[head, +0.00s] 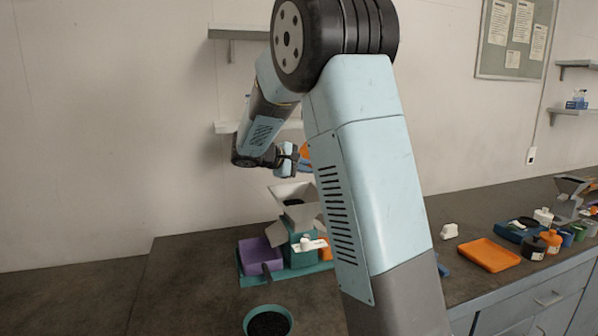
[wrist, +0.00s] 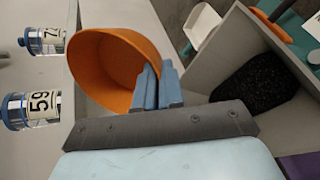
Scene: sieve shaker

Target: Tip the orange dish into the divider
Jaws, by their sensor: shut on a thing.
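My gripper (head: 289,160) is raised above the divider (head: 300,250). In the wrist view its blue fingers (wrist: 158,86) are shut on the rim of the orange dish (wrist: 112,66). The dish is tilted, and its visible inside looks bare. In the head view only a small part of the dish (head: 305,152) shows beside my arm. The divider has a pale flared hopper (head: 283,195) on a teal body. Dark grains (wrist: 250,88) lie in the hopper in the wrist view. My arm hides the divider's right side in the head view.
A purple bin (head: 255,254) stands at the divider's left. A teal bowl of dark grains (head: 268,322) is in front. An orange tray (head: 488,255) and several small containers stand on the right of the bench. Labelled jars (wrist: 32,108) show at the wrist view's left.

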